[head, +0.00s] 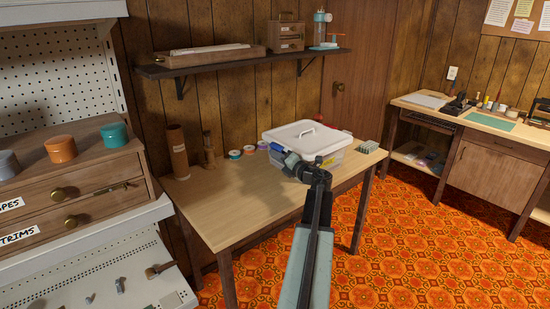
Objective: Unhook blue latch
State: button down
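A clear plastic box (338,157) with a white handled lid (306,136) stands on the wooden table (235,212). A small blue piece, which looks like the blue latch (277,148), shows at the box's left front side, just under the lid's rim. My gripper (291,163) is in front of the box's near left side, right below and beside the blue latch. It hides part of the box's front. I cannot tell whether it touches the latch or whether its fingers are open or shut.
Thread or tape rolls (235,154) and a brown cylinder (176,151) stand at the table's back left. A small green-grey tray (369,147) lies right of the box. A dark shelf (245,62) hangs above. The table's front left is clear.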

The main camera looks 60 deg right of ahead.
jog(key=n, duration=0.1)
jog(key=f+n+b, duration=0.1)
jog(key=n, duration=0.2)
jog(key=shift+w+a+f+b, duration=0.1)
jog(key=shift+a+f+b, duration=0.2)
jog(key=c, duration=1.6)
grip_release()
jog(key=v, duration=0.8)
